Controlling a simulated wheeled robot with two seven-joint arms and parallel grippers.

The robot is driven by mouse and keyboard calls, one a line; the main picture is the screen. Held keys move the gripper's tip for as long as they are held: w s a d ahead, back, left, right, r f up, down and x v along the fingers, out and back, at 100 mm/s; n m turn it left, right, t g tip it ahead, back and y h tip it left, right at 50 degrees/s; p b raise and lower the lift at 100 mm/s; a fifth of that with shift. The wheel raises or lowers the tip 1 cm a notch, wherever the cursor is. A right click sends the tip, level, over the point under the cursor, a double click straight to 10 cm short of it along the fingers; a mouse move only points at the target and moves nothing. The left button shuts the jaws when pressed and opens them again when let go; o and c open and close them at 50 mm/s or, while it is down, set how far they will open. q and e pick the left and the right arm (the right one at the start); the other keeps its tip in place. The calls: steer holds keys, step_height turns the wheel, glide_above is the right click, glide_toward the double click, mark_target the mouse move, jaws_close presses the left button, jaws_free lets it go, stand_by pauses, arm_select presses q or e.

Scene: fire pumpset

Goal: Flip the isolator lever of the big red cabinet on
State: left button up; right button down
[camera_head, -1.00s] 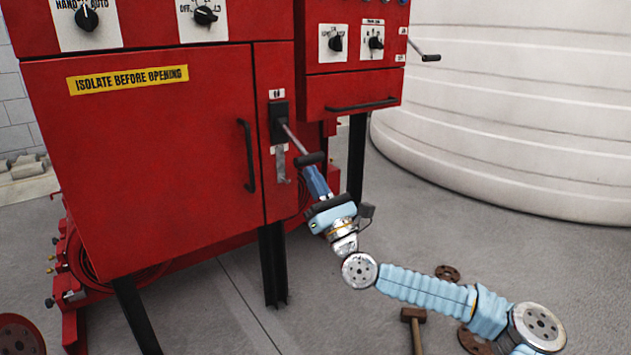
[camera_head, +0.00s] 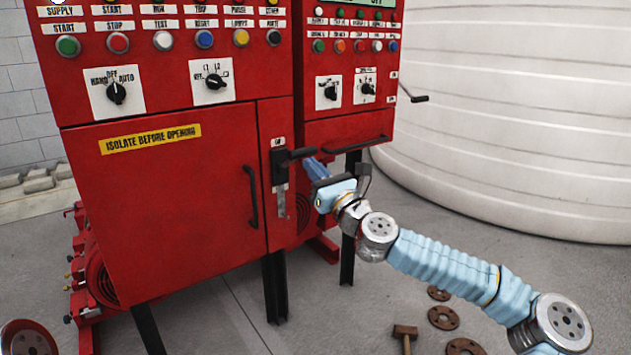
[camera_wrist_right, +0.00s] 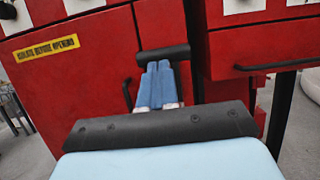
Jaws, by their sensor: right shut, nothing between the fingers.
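The big red cabinet (camera_head: 180,210) stands at left centre in the head view, with a yellow "ISOLATE BEFORE OPENING" label. Its isolator is a black block (camera_head: 280,168) right of the door handle. The isolator lever's black crosswise grip (camera_head: 302,153) sticks out toward me, about level with the block's upper part. My right gripper (camera_head: 311,163) is shut and empty, its blue fingers directly below or against the grip. In the right wrist view the shut fingers (camera_wrist_right: 158,66) meet the underside of the grip (camera_wrist_right: 163,54); exact contact is hard to tell. My left gripper is out of view.
A smaller red cabinet (camera_head: 345,130) with a black bar handle (camera_head: 350,145) adjoins on the right, close to my right gripper. A large white tank (camera_head: 500,130) stands behind. A hammer (camera_head: 405,335) and rusty flanges (camera_head: 443,317) lie on the floor.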

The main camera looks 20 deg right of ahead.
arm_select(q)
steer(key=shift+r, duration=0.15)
arm_select(e)
steer(key=shift+w+a+r, duration=0.1)
steer(key=shift+w+r, duration=0.1)
steer(key=shift+r, duration=0.45)
steer(key=shift+w+r, duration=0.2)
steer(key=shift+r, duration=0.4)
steer(key=shift+r, duration=0.15)
